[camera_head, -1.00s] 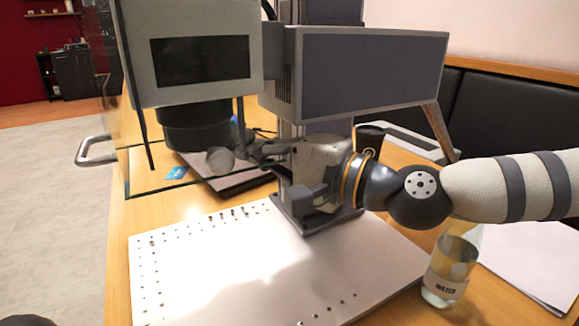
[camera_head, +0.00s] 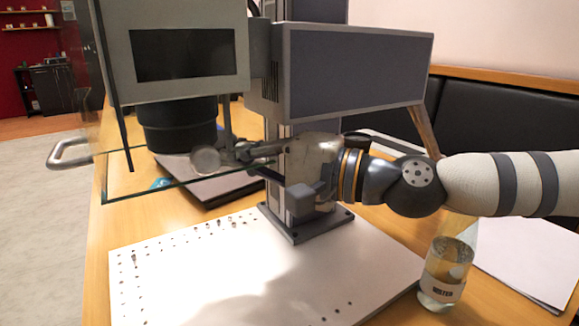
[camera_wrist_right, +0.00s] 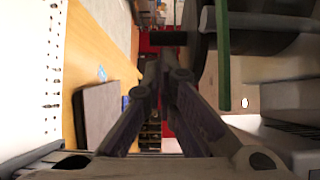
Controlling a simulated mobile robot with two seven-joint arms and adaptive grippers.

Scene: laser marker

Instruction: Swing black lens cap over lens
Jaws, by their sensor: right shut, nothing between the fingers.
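The laser marker's black lens barrel (camera_head: 180,126) hangs under the grey marker head (camera_head: 185,52). I cannot clearly tell the black cap from the barrel in the head view. A round grey knob-like piece (camera_head: 205,160) shows just below and right of the barrel, at the gripper's tip. My right gripper (camera_head: 238,153) reaches in from the right, below the head. In the right wrist view its fingers (camera_wrist_right: 164,72) are together, with nothing seen between them. A dark cylindrical piece (camera_wrist_right: 168,38) lies just beyond the fingertips, beside the dark round lens part (camera_wrist_right: 208,42). My left gripper is out of view.
A glass shield (camera_head: 150,188) with a green edge hangs before the lens; its edge is close to my gripper in the wrist view (camera_wrist_right: 222,60). The marker's column stands behind my wrist. A white perforated plate (camera_head: 200,280) lies below, with a water glass (camera_head: 446,270) to its right.

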